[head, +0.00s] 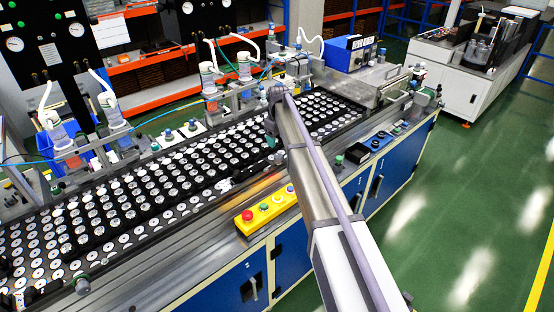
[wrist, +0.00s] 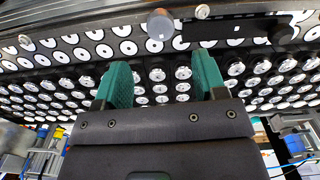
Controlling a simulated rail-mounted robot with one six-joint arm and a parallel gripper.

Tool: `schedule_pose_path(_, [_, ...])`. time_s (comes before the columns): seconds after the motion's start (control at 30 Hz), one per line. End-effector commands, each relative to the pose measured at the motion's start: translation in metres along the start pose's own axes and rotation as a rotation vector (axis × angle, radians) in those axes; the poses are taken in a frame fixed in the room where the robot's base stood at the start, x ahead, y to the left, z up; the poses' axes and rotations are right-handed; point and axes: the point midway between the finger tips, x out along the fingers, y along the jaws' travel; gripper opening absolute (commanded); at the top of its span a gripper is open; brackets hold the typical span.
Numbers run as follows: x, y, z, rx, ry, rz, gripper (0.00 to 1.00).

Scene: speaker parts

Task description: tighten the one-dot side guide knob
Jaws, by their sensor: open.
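My gripper (wrist: 162,80) is open, with its two green fingers apart and no object between them. In the head view my gripper (head: 271,140) is at the end of my arm, over the conveyor's near half and partly hidden by the arm. In the wrist view a round grey knob (wrist: 160,24) sits on the rail beyond the fingertips, apart from them. A darker knob (wrist: 281,35) is further right on that rail. In the head view a grey-green knob (head: 82,285) stands at the near left edge.
The conveyor holds many rows of round speaker parts (head: 120,200). A yellow button box (head: 266,209) is on the near side. Stations with bottles (head: 209,75) line the far side. The green floor at right is clear.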

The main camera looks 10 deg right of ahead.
Motion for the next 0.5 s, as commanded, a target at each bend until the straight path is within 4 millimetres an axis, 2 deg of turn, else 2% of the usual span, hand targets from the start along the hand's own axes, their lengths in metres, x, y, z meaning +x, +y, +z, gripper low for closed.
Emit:
schedule_pose_path(0.03, [0.021,0.000,0.000,0.000,0.000,0.000,0.65])
schedule_pose_path(0.3, [0.082,0.000,0.000,0.002,0.000,0.000,0.65])
schedule_pose_path(0.4, [0.091,0.000,0.000,0.002,0.000,0.000,0.65])
schedule_pose_path(0.5, [0.092,0.000,0.000,0.002,0.000,0.000,0.65])
